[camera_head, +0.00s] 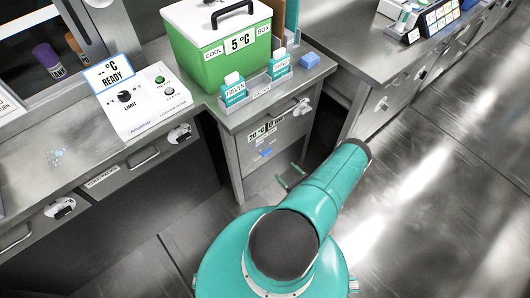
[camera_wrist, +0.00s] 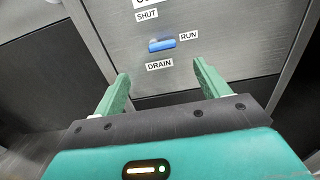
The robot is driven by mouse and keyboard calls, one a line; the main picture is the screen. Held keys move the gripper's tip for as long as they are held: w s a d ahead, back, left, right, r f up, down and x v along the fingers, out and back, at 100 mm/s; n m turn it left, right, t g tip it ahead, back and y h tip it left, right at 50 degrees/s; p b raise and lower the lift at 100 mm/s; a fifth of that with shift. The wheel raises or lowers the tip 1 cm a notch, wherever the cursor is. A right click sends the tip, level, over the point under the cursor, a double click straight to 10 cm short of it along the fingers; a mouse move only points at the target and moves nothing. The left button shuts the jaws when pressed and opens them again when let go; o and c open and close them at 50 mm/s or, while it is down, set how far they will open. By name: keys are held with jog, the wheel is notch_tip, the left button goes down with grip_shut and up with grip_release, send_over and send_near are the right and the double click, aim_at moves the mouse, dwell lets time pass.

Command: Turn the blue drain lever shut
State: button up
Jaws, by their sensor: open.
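The blue drain lever (camera_wrist: 162,44) is on a grey metal panel (camera_wrist: 225,60) in the wrist view. It lies roughly horizontal, with the label RUN to its right, SHUT above left and DRAIN below. In the head view the lever (camera_head: 266,152) is a small blue spot low on the cabinet front under the cool box. My gripper (camera_wrist: 161,72) is open and empty, its two green fingers apart, and the lever shows beyond and between the fingertips, not touched. In the head view my gripper (camera_head: 288,174) is partly hidden by my arm, near the cabinet front.
A green cool box (camera_head: 225,60) and two labelled bottles stand on the counter above the panel. A white control box (camera_head: 142,100) is on the left counter. A drawer handle (camera_head: 290,112) juts out above the lever. Open floor (camera_head: 440,200) lies to the right.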

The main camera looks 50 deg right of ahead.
aim_at(266, 151)
jog(key=x, duration=1.2)
jog(key=shift+w+d, duration=0.2)
jog(key=shift+w, duration=0.15)
jog(key=c, duration=1)
